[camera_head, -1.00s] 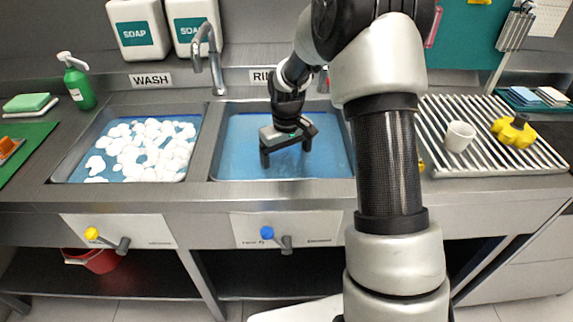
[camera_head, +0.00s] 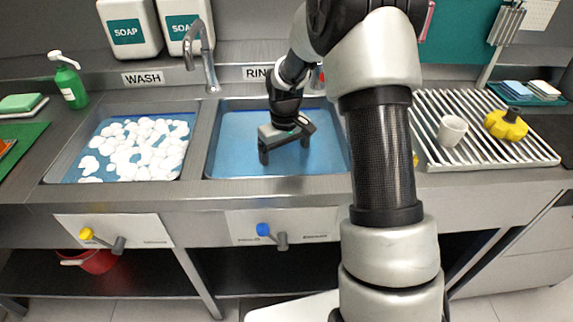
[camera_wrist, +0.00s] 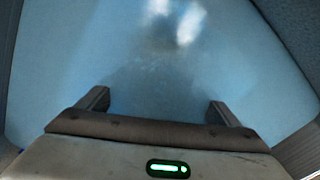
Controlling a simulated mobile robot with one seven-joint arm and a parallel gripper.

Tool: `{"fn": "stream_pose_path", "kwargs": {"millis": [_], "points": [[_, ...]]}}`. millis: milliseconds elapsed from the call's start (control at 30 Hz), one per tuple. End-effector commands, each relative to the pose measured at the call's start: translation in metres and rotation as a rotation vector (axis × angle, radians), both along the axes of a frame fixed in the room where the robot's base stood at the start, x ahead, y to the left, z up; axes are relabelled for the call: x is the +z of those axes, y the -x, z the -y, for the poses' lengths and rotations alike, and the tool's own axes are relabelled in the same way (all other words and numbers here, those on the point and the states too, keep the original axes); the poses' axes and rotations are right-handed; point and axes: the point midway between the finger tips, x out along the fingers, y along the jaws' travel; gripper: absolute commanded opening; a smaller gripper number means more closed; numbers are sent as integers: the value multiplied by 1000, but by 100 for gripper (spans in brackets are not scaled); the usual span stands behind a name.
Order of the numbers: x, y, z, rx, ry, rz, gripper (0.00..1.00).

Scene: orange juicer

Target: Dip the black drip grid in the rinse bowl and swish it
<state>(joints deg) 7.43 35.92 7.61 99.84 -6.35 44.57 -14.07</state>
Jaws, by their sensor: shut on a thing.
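The rinse bowl (camera_head: 233,155) is the right-hand sink basin, filled with blue water, under a sign that starts with "RIN". My gripper (camera_head: 284,152) points down into it near the middle, with its fingertips at or just under the water. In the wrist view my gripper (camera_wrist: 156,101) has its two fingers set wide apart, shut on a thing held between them. Only a dim darker patch shows there through the blue water. The black drip grid's outline cannot be made out in either view.
The wash basin (camera_head: 140,150) with white foam lies left of the rinse bowl. A faucet (camera_head: 207,65) stands behind, between the basins. A ribbed drainboard (camera_head: 480,150) at right bears a white cup (camera_head: 452,130) and a yellow knobbed part (camera_head: 505,125). My forearm hides the counter between.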

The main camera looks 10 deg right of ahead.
Motion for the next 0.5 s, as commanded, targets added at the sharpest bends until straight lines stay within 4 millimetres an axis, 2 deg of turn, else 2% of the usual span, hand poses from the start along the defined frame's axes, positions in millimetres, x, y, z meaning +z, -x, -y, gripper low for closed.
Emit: {"fn": "stream_pose_path", "kwargs": {"millis": [267, 367, 500], "points": [[1, -6, -30, 2, 0, 0, 62], [0, -6, -31, 0, 0, 0, 62], [1, -5, -22, -1, 0, 0, 62]]}}
